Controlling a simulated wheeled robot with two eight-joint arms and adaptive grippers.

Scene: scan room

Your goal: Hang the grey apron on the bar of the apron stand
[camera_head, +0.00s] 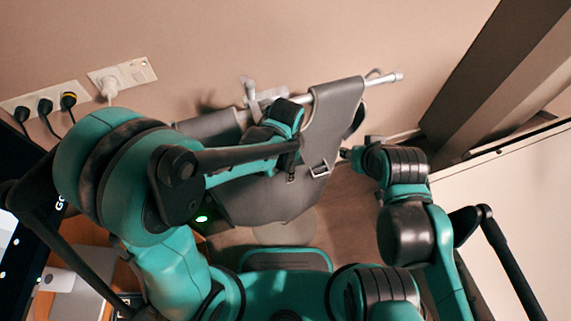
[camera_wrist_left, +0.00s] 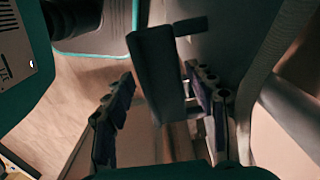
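The grey apron (camera_head: 335,112) hangs in front of and across the pale bar (camera_head: 382,79) of the apron stand in the head view. Its lower part (camera_head: 265,198) spreads below, and a light buckle (camera_head: 320,169) shows at its right edge. My left gripper (camera_head: 292,160) is at the apron's front, partly hidden by its own arm. In the left wrist view its fingers (camera_wrist_left: 163,115) are apart, with a dark strap-like piece (camera_wrist_left: 158,72) between or just beyond them; contact is unclear. My right gripper (camera_head: 347,155) is beside the apron's right edge, its fingers too small to read.
Wall sockets with plugs (camera_head: 70,100) are at the upper left. A dark brown post (camera_head: 490,75) stands at the right beside a pale panel (camera_head: 510,190). A wooden surface with a grey box (camera_head: 72,285) is at the lower left.

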